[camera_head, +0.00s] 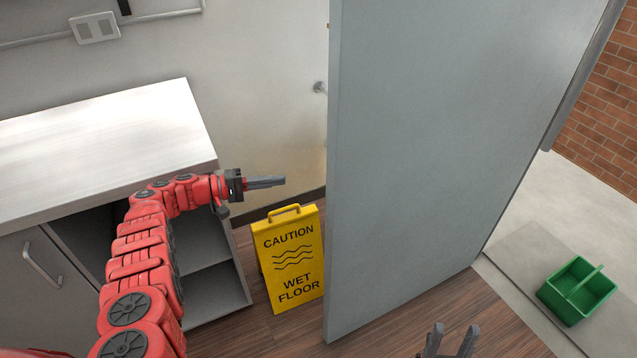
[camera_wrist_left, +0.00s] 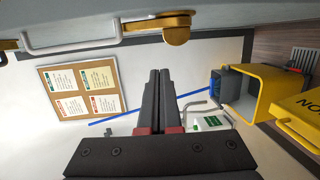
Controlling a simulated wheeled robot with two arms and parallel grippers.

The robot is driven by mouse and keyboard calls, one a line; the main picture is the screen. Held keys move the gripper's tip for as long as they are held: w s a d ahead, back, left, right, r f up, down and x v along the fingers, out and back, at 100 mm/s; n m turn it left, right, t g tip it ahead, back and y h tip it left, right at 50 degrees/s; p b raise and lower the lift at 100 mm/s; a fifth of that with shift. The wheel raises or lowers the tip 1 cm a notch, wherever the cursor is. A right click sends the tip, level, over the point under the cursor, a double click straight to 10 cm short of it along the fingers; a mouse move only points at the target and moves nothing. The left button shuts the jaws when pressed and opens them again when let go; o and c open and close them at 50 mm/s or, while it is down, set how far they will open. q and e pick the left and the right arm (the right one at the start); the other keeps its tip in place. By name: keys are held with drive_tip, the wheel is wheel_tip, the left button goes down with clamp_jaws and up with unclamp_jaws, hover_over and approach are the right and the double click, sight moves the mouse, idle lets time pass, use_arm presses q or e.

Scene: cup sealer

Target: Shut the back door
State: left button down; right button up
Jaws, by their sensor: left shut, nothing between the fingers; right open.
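The grey door (camera_head: 430,170) stands open across the middle of the head view, its near edge towards me. Its left face is hidden there; a small metal knob (camera_head: 320,88) shows beside that edge. My left gripper (camera_head: 284,181) is shut and empty, pointing right towards the door, with a visible gap in the picture. Its closed fingers show in the left wrist view (camera_wrist_left: 159,75). A brass fitting (camera_wrist_left: 176,30) and a pale bar handle (camera_wrist_left: 70,45) cross the top of that view; I cannot tell whether they belong to the door. My right gripper (camera_head: 452,338) is open at the bottom.
A yellow wet floor sign (camera_head: 291,258) stands left of the door's edge. A metal-topped counter (camera_head: 100,140) is at left. A green basket (camera_head: 577,290) lies outside at right. A yellow bucket (camera_wrist_left: 255,92) and a noticeboard (camera_wrist_left: 82,88) show in the wrist view.

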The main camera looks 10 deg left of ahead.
use_arm(q)
drive_tip(key=d+r+m+h+p, duration=0.1)
drive_tip(key=d+r+p, duration=0.2)
drive_tip(key=d+p, duration=0.5)
drive_tip(key=shift+s+d+r+g, duration=0.2)
drive_tip(key=shift+s+d+g, duration=0.15)
drive_tip(key=shift+d, duration=1.5)
